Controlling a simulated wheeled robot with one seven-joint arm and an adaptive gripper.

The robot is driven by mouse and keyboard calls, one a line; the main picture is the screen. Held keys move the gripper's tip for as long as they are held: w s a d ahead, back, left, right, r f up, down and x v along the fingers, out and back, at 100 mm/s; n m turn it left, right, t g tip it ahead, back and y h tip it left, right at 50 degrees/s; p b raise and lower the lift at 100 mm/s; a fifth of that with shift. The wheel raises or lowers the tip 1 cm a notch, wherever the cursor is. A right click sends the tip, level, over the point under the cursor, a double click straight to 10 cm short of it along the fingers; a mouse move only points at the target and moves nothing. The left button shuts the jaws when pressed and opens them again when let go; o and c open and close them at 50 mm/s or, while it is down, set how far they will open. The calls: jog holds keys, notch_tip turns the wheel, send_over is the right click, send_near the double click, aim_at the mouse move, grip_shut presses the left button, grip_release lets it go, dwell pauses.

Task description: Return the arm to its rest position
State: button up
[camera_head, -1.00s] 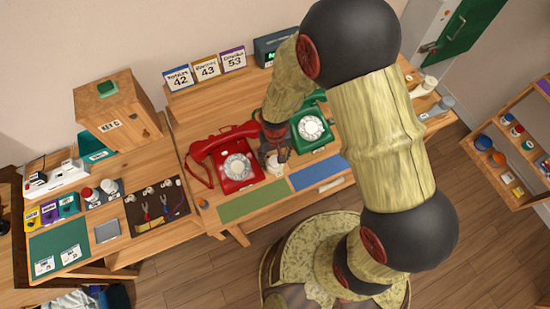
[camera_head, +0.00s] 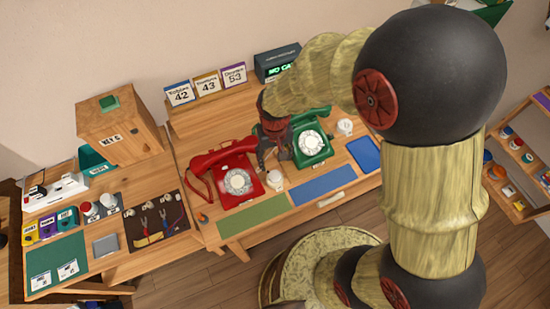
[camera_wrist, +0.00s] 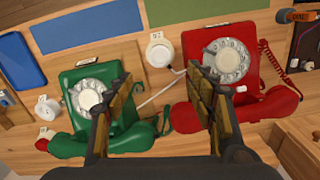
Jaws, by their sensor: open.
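My gripper (camera_head: 272,160) hangs above the desk between the red dial phone (camera_head: 237,178) and the green dial phone (camera_head: 310,140). In the wrist view my gripper (camera_wrist: 157,115) has its two fingers spread wide apart with nothing between them. The green phone (camera_wrist: 88,96) is at the left of that view and the red phone (camera_wrist: 228,65) at the right, each partly covered by a finger. Both phones have their handsets in place, as far as I can see. My arm crosses the right side of the head view and hides part of the wall and floor.
A small white round piece (camera_head: 274,180) sits between the phones, and another (camera_head: 345,126) is right of the green phone. Number cards (camera_head: 206,85) and a lit display box (camera_head: 277,65) stand behind. A wooden box (camera_head: 117,117) and a tool mat (camera_head: 155,219) are left.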

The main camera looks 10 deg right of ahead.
dwell(0.3)
jog(key=s+d+r+t+b, duration=0.1)
jog(key=s+d+r, duration=0.3)
jog(key=r, duration=0.4)
jog(key=s+d+r+m+t+b, duration=0.1)
jog(key=s+d+r, duration=0.3)
jog(key=r, duration=0.4)
jog(key=s+d+r+t, duration=0.3)
jog(key=s+d+r, duration=0.1)
jog(key=r, duration=0.4)
jog(key=shift+r+t+b, duration=0.3)
jog(key=shift+r+b, duration=0.05)
jog(key=shift+b, duration=0.05)
jog(key=shift+d, duration=0.1)
